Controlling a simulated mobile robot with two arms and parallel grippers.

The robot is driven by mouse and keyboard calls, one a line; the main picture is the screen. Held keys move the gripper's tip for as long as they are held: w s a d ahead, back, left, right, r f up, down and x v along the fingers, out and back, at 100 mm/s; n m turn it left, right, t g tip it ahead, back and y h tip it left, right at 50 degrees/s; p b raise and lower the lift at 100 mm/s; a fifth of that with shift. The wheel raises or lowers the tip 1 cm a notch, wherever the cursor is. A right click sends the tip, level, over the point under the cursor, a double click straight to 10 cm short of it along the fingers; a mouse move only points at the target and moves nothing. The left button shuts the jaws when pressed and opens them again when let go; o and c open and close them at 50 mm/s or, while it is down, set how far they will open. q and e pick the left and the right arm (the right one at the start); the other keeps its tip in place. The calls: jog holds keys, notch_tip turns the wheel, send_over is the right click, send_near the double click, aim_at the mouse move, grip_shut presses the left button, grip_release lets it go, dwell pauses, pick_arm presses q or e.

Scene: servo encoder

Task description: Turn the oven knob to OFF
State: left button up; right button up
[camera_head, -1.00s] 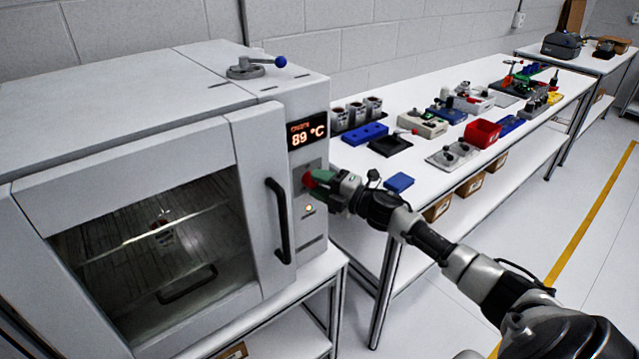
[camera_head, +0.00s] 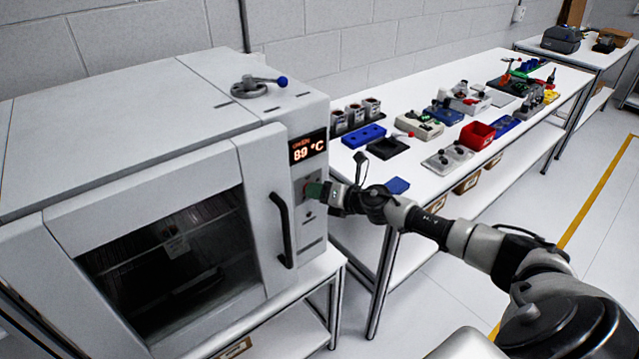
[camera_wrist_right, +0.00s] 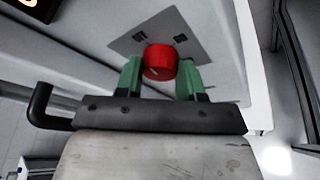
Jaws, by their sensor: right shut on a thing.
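The oven (camera_head: 120,150) stands at the left with its door shut. Its orange display (camera_head: 308,147) reads 89 °C. The red knob (camera_wrist_right: 158,62) sits on a grey plate on the oven's front panel, with a dark label on each side of it. My right gripper (camera_wrist_right: 159,72) has its green fingers on both sides of the knob and is shut on it. In the head view the right gripper (camera_head: 318,190) is at the panel below the display and mostly covers the knob. The knob's pointer setting is not readable. My left gripper is not in view.
A black door handle (camera_head: 281,230) stands out left of the right gripper. A lever with a blue ball (camera_head: 281,81) is on the oven top. A white table (camera_head: 430,190) with several parts and a red bin (camera_head: 477,134) is to the right.

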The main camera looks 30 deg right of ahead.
jog(key=shift+a+n+h+p, duration=0.1)
jog(key=shift+n+h+p, duration=0.2)
jog(key=shift+n+p, duration=0.55)
jog(key=o, duration=0.9)
jog(key=shift+b+v, duration=2.15)
jog(key=shift+v, duration=3.25)
